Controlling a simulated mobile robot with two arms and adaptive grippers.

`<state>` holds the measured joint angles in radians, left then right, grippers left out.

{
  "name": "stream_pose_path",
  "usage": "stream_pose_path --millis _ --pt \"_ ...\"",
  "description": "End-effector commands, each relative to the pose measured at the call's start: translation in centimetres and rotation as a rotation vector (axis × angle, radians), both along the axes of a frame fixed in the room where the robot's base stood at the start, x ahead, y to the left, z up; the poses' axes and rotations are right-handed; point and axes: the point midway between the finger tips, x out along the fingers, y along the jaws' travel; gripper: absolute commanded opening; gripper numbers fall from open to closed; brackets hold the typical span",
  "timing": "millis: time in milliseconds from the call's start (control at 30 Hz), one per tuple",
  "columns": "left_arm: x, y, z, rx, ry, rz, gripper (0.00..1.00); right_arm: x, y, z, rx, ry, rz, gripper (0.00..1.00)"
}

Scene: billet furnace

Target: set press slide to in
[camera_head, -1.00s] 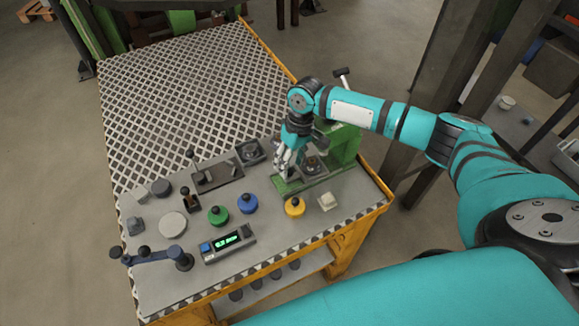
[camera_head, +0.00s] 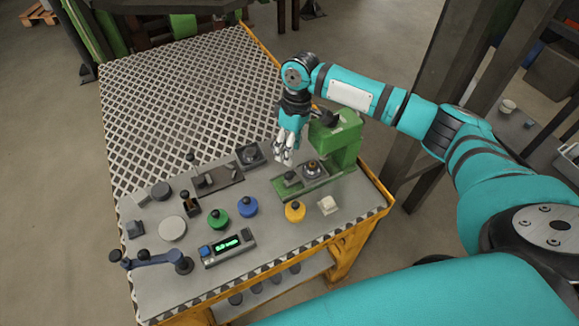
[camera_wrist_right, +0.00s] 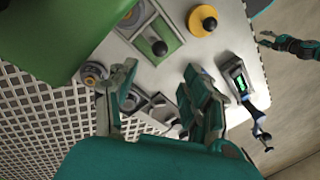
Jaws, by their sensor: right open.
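The green press (camera_head: 340,135) stands at the right back of the bench, and its body fills the upper left of the right wrist view (camera_wrist_right: 60,35). Its slide (camera_head: 312,172) is a grey plate with a round part, on a green base in front of the press column. A black knob (camera_head: 290,178) sits at the left of the slide; it also shows in the right wrist view (camera_wrist_right: 159,47). My right gripper (camera_head: 283,157) is open and empty, above and behind the knob, apart from it. My left gripper is out of view.
A display box (camera_head: 227,247) and a blue lever (camera_head: 152,260) are at front left. The perforated bench top (camera_head: 185,95) behind is clear.

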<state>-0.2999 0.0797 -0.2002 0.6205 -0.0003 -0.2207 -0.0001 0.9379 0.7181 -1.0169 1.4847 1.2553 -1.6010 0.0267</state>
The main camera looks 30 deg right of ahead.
Motion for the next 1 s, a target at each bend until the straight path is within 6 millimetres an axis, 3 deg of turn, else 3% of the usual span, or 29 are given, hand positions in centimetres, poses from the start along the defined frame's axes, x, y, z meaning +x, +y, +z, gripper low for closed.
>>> stream_pose_path --millis 300,500,767,1000 --pt "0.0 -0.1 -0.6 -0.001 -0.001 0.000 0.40 1.5 2.2 4.8 -0.040 -0.014 0.976 0.49" --pt "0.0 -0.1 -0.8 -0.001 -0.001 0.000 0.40 1.8 2.9 7.3 -0.029 0.024 1.428 0.49" --pt "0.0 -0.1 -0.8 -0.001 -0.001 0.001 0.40 1.7 3.0 7.7 -0.015 0.048 1.597 0.49" --pt "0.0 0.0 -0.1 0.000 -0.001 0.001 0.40 1.0 2.5 3.7 -0.013 0.051 1.595 0.49"
